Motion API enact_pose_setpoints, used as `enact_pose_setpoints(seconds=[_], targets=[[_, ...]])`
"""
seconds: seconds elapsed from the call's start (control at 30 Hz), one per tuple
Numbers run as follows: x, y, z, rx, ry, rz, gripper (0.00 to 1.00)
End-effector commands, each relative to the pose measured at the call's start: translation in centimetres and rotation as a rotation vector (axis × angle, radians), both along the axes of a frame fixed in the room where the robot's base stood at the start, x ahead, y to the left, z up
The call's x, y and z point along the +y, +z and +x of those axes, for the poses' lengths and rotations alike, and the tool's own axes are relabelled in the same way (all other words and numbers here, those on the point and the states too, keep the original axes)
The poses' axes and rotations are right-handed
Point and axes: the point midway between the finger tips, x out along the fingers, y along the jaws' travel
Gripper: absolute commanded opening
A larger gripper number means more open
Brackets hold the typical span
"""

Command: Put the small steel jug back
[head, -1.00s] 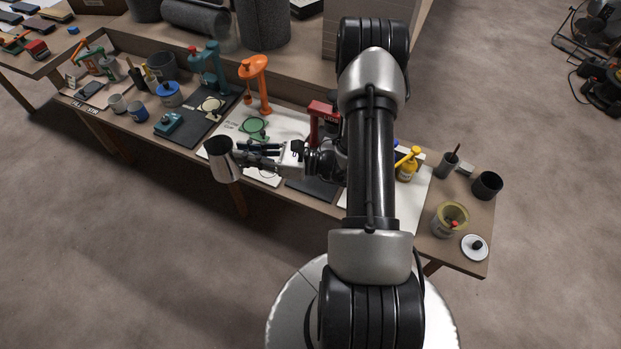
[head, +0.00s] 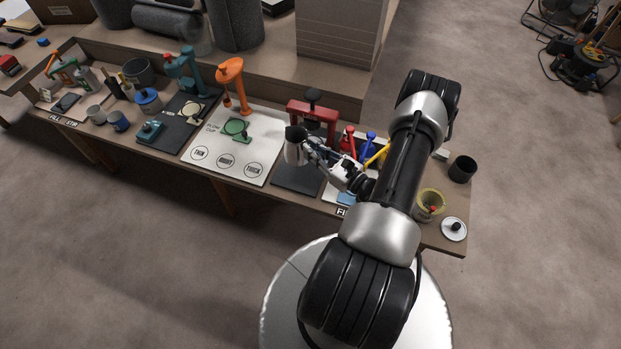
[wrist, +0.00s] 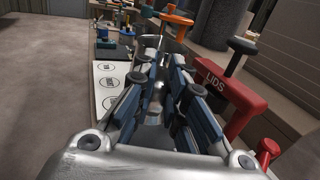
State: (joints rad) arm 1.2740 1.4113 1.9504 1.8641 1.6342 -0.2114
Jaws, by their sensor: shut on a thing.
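The small steel jug (head: 294,152) is held in my gripper (head: 306,153). In the head view it hangs above the bench, near the right edge of the white mat and in front of the red press. In the wrist view the jug (wrist: 166,52) shows between and beyond the blue-grey fingers of my gripper (wrist: 160,75), which are shut on it. The fingers hide much of it there. Its mouth looks dark in the head view; whether anything is inside cannot be told.
The white mat (head: 212,172) has several labelled circles, free of objects. A red press marked LIDS (wrist: 228,95) stands close on the right in the wrist view. A dark mat (head: 296,178) lies below the jug.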

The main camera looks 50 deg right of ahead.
Motion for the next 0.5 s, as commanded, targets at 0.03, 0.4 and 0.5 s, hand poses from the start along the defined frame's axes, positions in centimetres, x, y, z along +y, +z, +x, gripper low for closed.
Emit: enact_pose_setpoints(seconds=[0.03,0.4,0.5], targets=[[0.0,-1.8,0.0,-0.001,0.0,0.001,0.0],[0.0,-9.3,0.0,-0.002,0.001,-0.001,0.0],[0.0,-9.7,0.0,-0.002,0.001,-0.002,0.0]])
